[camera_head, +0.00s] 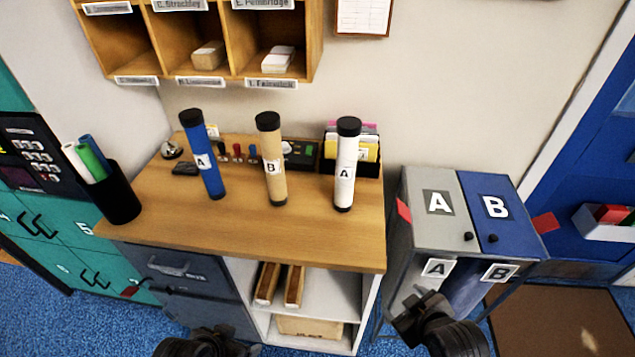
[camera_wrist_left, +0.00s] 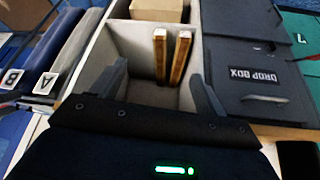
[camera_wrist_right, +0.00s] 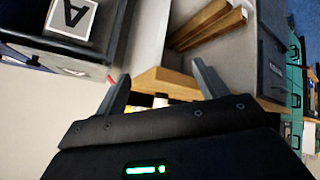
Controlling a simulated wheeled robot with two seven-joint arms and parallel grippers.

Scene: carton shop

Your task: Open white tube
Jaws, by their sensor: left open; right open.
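The white tube (camera_head: 346,165) stands upright on the wooden counter toward its right side. In the head view my left arm (camera_head: 210,343) shows at the bottom edge, below the counter. My right gripper (camera_head: 418,305) is open and empty, low and to the right of the counter, in front of the A/B boxes. It also shows in the right wrist view (camera_wrist_right: 163,88). Neither gripper touches the tube.
A blue tube (camera_head: 203,155) and a brown tube (camera_head: 271,160) stand left of the white one. A black card holder (camera_head: 352,168) sits behind it. The counter (camera_head: 300,232) is clear in front.

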